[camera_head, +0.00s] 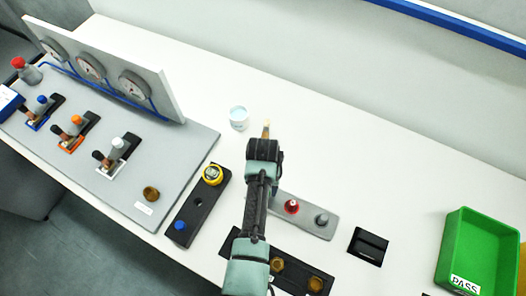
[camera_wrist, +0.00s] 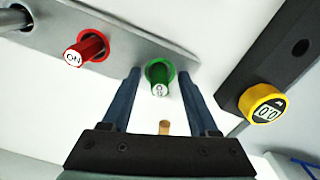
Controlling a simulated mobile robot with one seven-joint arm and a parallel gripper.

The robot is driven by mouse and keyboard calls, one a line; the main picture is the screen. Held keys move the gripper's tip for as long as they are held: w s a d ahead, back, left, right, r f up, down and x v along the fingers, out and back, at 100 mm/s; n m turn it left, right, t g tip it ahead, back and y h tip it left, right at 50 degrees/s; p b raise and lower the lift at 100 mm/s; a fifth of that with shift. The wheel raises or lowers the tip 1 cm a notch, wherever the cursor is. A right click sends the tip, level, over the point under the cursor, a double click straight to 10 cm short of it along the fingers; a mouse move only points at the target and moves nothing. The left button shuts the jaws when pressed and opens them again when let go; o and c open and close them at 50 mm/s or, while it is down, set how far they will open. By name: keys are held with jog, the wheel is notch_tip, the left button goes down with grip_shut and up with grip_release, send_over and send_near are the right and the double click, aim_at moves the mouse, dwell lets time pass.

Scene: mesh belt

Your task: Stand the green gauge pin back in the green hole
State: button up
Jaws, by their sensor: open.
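The green gauge pin (camera_wrist: 158,79) has a pale end marked with letters. In the wrist view it stands in the green-ringed hole (camera_wrist: 152,66) at the end of the grey plate (camera_wrist: 128,46), much like the red pin beside it. How deep it sits, I cannot tell. My gripper (camera_wrist: 159,73) is open, with one finger on each side of the green pin and gaps to both. In the head view my gripper (camera_head: 264,150) and arm hide the green pin and its hole.
The red pin (camera_head: 291,207) stands on the same plate. The black block with a yellow gauge (camera_head: 213,175) lies left of my arm. A white cup (camera_head: 238,120) and a tan-handled item (camera_head: 266,130) are beyond my gripper. A green tray (camera_head: 452,240) is at right.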

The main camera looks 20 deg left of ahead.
notch_tip(320, 180, up, 13)
jog(key=b, duration=0.2)
dwell(0.3)
dwell(0.4)
